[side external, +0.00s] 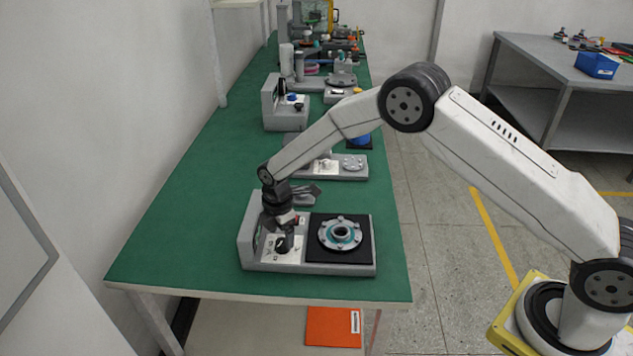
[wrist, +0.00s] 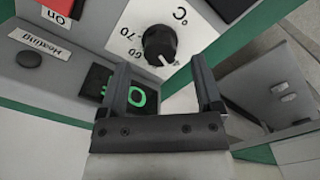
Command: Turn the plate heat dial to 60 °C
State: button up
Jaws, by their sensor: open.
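The plate heat dial (wrist: 158,45) is a round black knob with a white pointer line on a white scale plate. The marks 60, 70 and °C show in the wrist view. The pointer line is toward the lower right in that picture, away from the 60 mark. My gripper (wrist: 160,62) is open, with its two dark fingers apart below the dial in the picture. I cannot tell whether they touch it. A dark display (wrist: 134,95) with green digits is partly hidden by the left finger. In the side view my gripper (side external: 283,235) is over the panel of the heating unit (side external: 310,268).
A flanged hub (side external: 341,233) sits on the unit's black plate (side external: 363,255). A red switch (wrist: 67,8) and a "Heating" label (wrist: 40,42) lie beside the dial. More devices stand farther back on the green bench (side external: 180,220). The bench's left side is clear.

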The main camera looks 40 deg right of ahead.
aim_at(282, 245)
jog(key=shift+f, duration=1.25)
grip_shut()
